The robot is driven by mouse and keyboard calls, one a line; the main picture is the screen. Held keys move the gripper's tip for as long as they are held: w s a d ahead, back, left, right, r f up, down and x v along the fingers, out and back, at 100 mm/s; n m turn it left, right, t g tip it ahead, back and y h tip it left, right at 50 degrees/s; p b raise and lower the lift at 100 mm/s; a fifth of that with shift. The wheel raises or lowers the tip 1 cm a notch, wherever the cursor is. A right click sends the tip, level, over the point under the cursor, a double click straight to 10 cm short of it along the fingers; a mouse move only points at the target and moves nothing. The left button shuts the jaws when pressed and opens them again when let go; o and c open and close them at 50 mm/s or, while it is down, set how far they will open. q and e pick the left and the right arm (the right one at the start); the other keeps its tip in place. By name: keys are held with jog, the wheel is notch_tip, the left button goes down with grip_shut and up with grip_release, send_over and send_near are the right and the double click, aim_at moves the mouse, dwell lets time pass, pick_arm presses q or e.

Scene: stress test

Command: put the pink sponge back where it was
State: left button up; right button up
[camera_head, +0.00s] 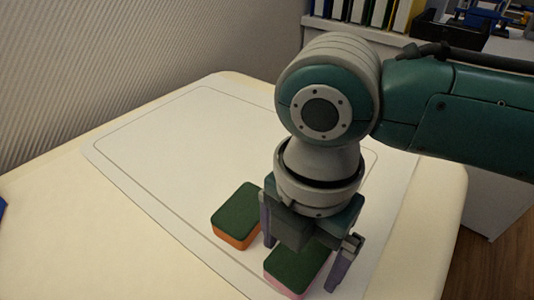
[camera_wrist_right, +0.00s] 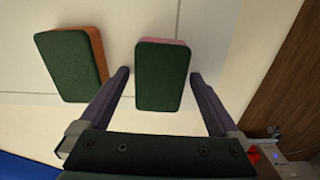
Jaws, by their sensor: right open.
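The pink sponge (camera_head: 296,269) has a dark green top and a pink lower side. It lies on the white mat (camera_head: 190,120), near its front right part. It also shows in the right wrist view (camera_wrist_right: 162,76), between the two fingers of my right gripper. My right gripper (camera_head: 301,262) points down over it and is open. In the wrist view a gap shows between the sponge and each finger. In the head view the hand hides part of the sponge's far side. My left gripper is not in view.
An orange sponge (camera_head: 236,215) with a green top lies left of the pink one, close to my right gripper's left finger; it also shows in the wrist view (camera_wrist_right: 72,65). The mat's back left is clear. A shelf with binders (camera_head: 380,14) stands behind.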

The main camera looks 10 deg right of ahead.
notch_tip(320, 180, up, 12)
jog(key=p, duration=0.4)
jog(key=s+a+f+m+t+y, duration=0.2)
jog(key=s+a+m+y, duration=0.3)
jog(key=m, duration=0.7)
jog(key=s+d+m+h, duration=0.2)
jog(key=s+d+m, duration=0.1)
jog(key=d+m, duration=0.3)
jog(key=s+d+f+m+t+h, duration=0.1)
jog(key=s+d+m, duration=0.3)
jog(key=d, duration=0.4)
jog(key=shift+d+f+m+t+h, duration=0.25)
jog(key=shift+f+m+t+h, duration=0.05)
jog(key=shift+m+h, duration=0.6)
jog(key=shift+s, duration=0.1)
notch_tip(320, 180, up, 60)
jog(key=p, duration=6)
